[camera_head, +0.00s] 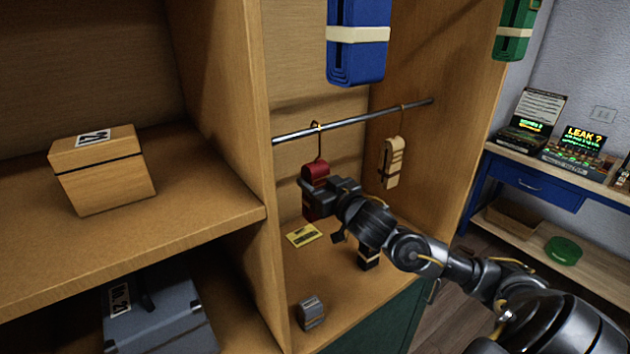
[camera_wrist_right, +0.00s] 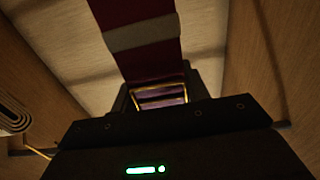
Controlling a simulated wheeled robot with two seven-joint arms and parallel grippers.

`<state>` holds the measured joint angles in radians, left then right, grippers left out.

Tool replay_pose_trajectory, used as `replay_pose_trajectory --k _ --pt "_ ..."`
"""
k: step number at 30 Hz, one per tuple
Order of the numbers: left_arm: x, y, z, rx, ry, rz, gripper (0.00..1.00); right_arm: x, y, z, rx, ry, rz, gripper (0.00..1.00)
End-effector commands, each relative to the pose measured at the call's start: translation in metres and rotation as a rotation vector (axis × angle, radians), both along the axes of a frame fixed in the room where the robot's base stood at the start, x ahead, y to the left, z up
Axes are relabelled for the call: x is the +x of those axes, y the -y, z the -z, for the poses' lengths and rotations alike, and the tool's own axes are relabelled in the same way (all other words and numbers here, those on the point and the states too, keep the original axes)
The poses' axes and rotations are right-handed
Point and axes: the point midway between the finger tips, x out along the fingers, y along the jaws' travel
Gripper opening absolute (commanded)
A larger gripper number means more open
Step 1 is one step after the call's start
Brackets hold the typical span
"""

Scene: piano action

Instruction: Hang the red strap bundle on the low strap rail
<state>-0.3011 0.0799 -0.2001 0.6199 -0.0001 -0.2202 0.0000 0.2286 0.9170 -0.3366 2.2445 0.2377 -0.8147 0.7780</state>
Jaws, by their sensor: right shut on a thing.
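The red strap bundle (camera_head: 315,173) hangs below a hook whose top is at the low strap rail (camera_head: 350,120) in the head view. Whether the hook bears on the rail or only touches it I cannot tell. My right gripper (camera_head: 312,192) is shut on the bundle's lower part and hides some of it. In the right wrist view the red strap with its pale band (camera_wrist_right: 143,35) rises from between the fingers. My left gripper is not in view.
A beige strap bundle (camera_head: 392,163) hangs on the same rail to the right. A blue bundle (camera_head: 358,45) hangs above. A yellow card (camera_head: 304,235) and a grey block (camera_head: 311,313) lie on the compartment floor. Wooden walls stand on both sides.

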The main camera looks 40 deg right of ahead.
Motion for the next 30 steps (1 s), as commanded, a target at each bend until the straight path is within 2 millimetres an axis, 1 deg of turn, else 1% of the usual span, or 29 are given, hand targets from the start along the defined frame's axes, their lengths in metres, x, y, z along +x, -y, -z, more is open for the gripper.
replay_pose_trajectory --k 12,13,18,26,30 --pt "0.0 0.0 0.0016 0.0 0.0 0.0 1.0 0.0018 -0.0025 0.0017 0.001 0.002 -0.005 0.17" --pt "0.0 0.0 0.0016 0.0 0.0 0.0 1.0 0.0018 -0.0025 0.0017 0.001 0.002 -0.005 0.49" --pt "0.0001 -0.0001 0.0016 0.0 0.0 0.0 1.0 0.0017 -0.0025 0.0018 0.001 0.002 -0.005 0.71" --pt "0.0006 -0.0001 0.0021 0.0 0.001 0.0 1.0 0.0012 -0.0026 0.0029 0.0 0.0 -0.005 0.71" --pt "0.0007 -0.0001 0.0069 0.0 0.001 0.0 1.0 -0.0074 -0.0024 0.0049 0.0 -0.001 -0.005 0.71"
